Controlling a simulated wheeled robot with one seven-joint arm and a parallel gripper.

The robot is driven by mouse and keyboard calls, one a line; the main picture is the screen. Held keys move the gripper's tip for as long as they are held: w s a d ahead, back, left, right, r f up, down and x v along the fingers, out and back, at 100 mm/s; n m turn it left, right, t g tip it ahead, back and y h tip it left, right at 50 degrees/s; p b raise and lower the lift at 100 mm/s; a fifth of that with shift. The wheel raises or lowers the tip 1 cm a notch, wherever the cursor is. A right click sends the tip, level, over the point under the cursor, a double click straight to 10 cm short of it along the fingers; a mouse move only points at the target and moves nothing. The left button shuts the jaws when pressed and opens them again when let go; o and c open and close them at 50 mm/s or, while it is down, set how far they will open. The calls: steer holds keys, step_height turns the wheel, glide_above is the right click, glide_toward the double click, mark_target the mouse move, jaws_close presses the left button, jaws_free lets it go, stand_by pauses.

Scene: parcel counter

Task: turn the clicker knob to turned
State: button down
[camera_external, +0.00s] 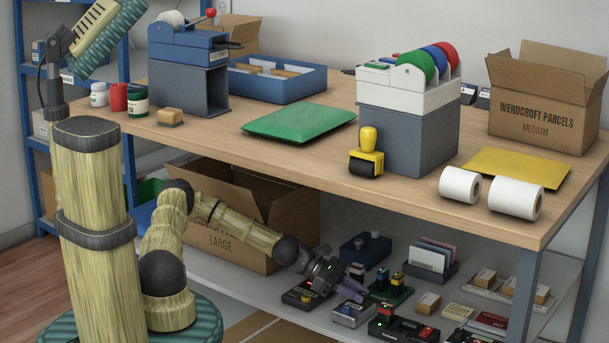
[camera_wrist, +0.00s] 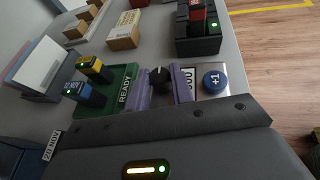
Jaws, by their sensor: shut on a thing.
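The clicker (camera_wrist: 215,92) is a small pale silver box with a blue "+1" button and a display showing zeros, partly covered by a finger. Its black knob (camera_wrist: 158,74) has a light mark on top and stands between the two purple fingers of my gripper (camera_wrist: 162,86). The gripper is shut on the knob. In the external view the clicker (camera_external: 352,315) sits on the lower shelf, and my gripper (camera_external: 348,287) reaches down to it. The knob cannot be made out there.
A green "READY" tray (camera_wrist: 122,84) with yellow and blue blocks stands close beside the fingers. A dark charger-like block (camera_wrist: 198,46) is near the clicker. Small cartons (camera_wrist: 125,32) lie beyond. The tabletop (camera_external: 225,140) overhangs the shelf.

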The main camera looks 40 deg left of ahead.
steer(key=c, duration=1.2)
jaws_free()
steer(key=p+v, duration=0.5)
steer(key=v, duration=1.2)
steer(key=shift+a, duration=0.2)
